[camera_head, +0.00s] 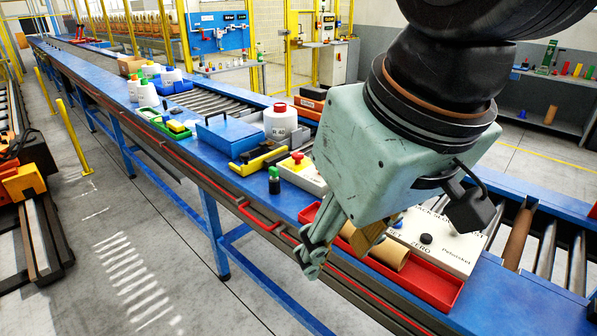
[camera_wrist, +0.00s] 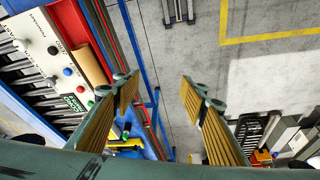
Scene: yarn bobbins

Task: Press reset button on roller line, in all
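A white control panel (camera_head: 462,254) lies on the blue roller line, partly hidden behind my gripper. It bears a black button (camera_head: 426,238), a blue button (camera_head: 397,223) and lettering that reads "ZERO" and part of "RESET". I cannot tell which button is the reset. My gripper (camera_head: 340,252) is open and empty, over the line's front edge beside the panel. Its spread fingers also show in the wrist view (camera_wrist: 160,92).
A red tray (camera_head: 438,286) with a cardboard tube (camera_head: 390,252) lies between the panel and the front edge. Left along the line are a box with a red mushroom button (camera_head: 297,157), a dark bottle (camera_head: 274,181), a blue case (camera_head: 228,135) and a white canister (camera_head: 281,124).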

